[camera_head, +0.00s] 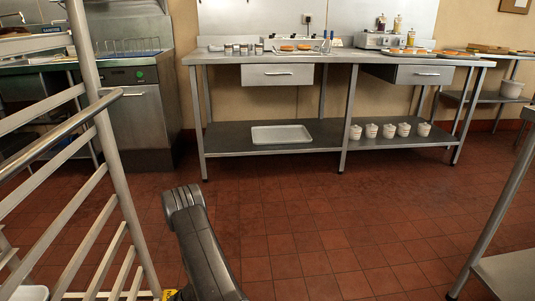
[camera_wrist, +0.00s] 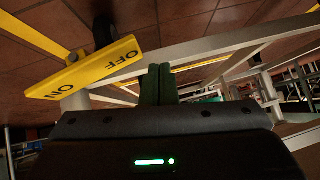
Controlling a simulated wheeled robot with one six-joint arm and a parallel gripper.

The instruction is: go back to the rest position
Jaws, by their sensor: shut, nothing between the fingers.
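In the wrist view my gripper (camera_wrist: 158,84) points out over the dark housing with its two dark fingers pressed together and nothing between them. A yellow plate (camera_wrist: 85,68) lettered ON and OFF shows upside down to the left of the fingers, close to them; I cannot tell whether it touches anything. Pale metal bars cross behind the fingertips. In the head view my own dark arm link rises from the bottom centre, and my gripper is out of sight there.
A metal rack (camera_head: 100,120) stands close on the left. A steel worktable (camera_head: 345,57) with food, cups and a lower shelf stands at the back. A fryer-like unit (camera_head: 140,115) is at back left. Another table edge (camera_head: 500,205) is at right. The red tiled floor (camera_head: 320,230) between is clear.

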